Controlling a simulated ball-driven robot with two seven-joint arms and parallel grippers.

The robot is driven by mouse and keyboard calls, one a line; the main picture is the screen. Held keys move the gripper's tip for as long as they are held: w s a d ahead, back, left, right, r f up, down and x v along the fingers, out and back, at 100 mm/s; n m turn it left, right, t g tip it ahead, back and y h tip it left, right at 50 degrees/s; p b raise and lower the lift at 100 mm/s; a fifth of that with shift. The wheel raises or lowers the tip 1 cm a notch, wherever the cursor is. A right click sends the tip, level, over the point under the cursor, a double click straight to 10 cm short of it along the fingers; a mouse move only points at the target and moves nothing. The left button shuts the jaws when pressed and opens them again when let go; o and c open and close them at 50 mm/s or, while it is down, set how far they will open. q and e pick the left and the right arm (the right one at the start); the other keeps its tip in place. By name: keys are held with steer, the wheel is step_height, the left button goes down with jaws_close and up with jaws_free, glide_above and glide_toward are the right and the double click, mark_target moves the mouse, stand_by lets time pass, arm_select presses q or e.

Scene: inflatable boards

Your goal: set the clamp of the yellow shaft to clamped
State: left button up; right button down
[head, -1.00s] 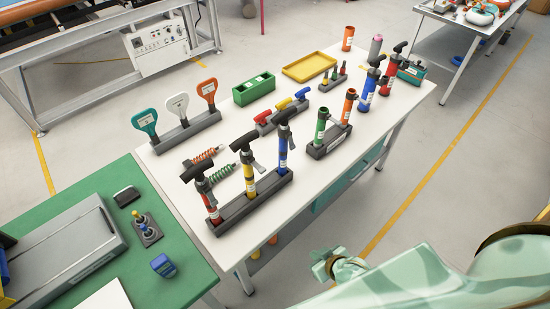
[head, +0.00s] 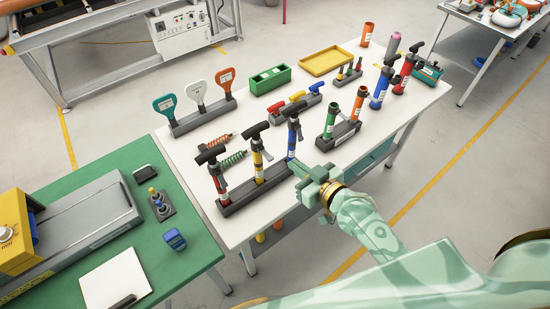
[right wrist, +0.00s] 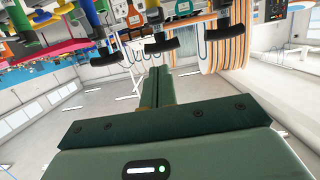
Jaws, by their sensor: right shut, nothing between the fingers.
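The yellow shaft (head: 258,166) stands upright in the middle of a dark three-slot rack (head: 232,205), under a black T-handle. Its grey clamp lever (head: 268,156) juts out on the right side of the collar. A red shaft (head: 220,184) stands to its left and a blue shaft (head: 291,145) to its right. My right gripper (head: 296,167) is shut and empty, close in front of the blue shaft; I cannot tell whether they touch. In the right wrist view its closed fingers (right wrist: 157,88) point toward several black levers (right wrist: 161,45). My left gripper is out of view.
The white table's front edge (head: 248,239) is close. The aisle floor to the right is clear.

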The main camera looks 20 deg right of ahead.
glide_above(266, 155)
steer(key=s+d, duration=0.1)
steer(key=s, duration=0.3)
step_height(266, 155, down, 3)
steer(key=f+b, duration=0.1)
steer(key=f, duration=0.1)
steer(key=f+b, duration=0.1)
steer(key=shift+d+f+b, duration=0.25)
steer(key=shift+d+b, duration=0.05)
